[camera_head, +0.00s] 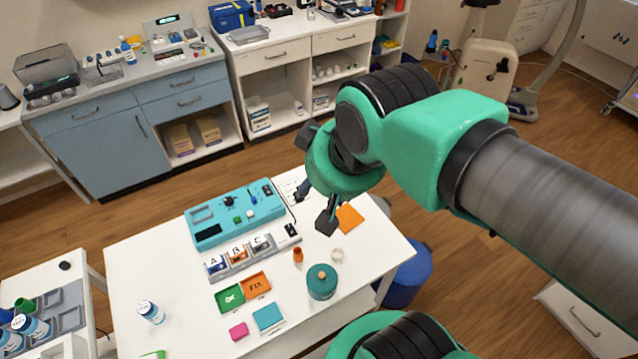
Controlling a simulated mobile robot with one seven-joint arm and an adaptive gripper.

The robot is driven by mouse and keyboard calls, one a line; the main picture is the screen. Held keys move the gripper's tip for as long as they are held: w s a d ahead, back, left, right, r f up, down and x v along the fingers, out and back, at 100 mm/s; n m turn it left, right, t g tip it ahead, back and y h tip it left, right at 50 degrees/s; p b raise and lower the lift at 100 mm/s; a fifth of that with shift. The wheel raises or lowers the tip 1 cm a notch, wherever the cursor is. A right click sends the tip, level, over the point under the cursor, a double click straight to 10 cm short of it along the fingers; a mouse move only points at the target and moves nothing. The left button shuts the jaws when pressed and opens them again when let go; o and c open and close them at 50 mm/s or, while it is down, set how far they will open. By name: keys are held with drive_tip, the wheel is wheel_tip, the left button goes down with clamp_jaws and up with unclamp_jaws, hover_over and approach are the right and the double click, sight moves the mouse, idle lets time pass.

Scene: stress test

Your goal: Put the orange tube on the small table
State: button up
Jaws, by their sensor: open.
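A small upright orange cylinder (298,255), which looks like the orange tube, stands on the white table (130,265) in the middle of the view. My gripper (316,205) hangs over the back right part of this table, above and behind the orange cylinder and apart from it. Its jaws are open, and I see nothing between them; my own wrist hides part of it. I cannot tell for sure which surface is the small table; a lower white stand (92,290) is at the left edge.
Around the orange cylinder are a teal jar (321,282), a clear cup (337,255), an orange tray (255,286), a green tray (229,298) and a labelled rack (240,255). A teal device (225,222) stands behind.

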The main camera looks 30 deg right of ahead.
drive_tip(key=shift+s+r, duration=0.25)
drive_tip(key=shift+s, duration=0.05)
drive_tip(key=shift+o, duration=0.4)
drive_tip(key=w+f+n+g, duration=0.1)
drive_tip(key=w+f+g, duration=0.2)
drive_tip(key=w+f, duration=0.9)
wheel_tip(320, 180, down, 20)
drive_tip(key=a+n+g, duration=0.1)
drive_tip(key=g, duration=0.1)
drive_tip(key=shift+w+a+f+n+g+p, duration=0.15)
drive_tip(key=shift+w+f+n+g+p, duration=0.15)
drive_tip(key=shift+w+p, duration=0.15)
